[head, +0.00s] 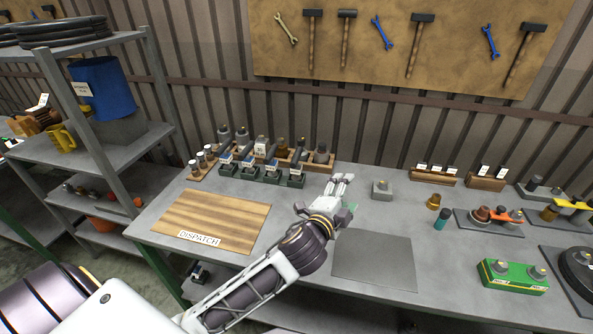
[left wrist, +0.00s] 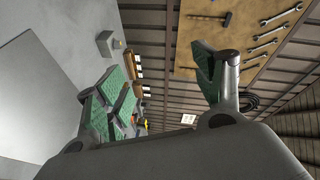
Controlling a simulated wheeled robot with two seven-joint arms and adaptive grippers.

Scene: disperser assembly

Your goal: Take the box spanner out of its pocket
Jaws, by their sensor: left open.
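My left gripper (head: 341,184) is open and empty, over the middle of the bench, right of the wooden rack. Its two green-padded fingers stand wide apart in the left wrist view (left wrist: 165,85). I cannot tell for sure which thing is the box spanner. A wooden rack (head: 318,164) at the back of the bench holds several upright grey and brass-coloured parts in pockets. My right gripper is out of view.
Dark labelled bins (head: 272,176) stand before the rack. A wooden dispatch board (head: 213,219) lies left and a bare grey mat (head: 375,260) in front. Two small labelled wooden racks (head: 433,176) stand at the back right. A green box (head: 512,279) and part trays crowd the right end.

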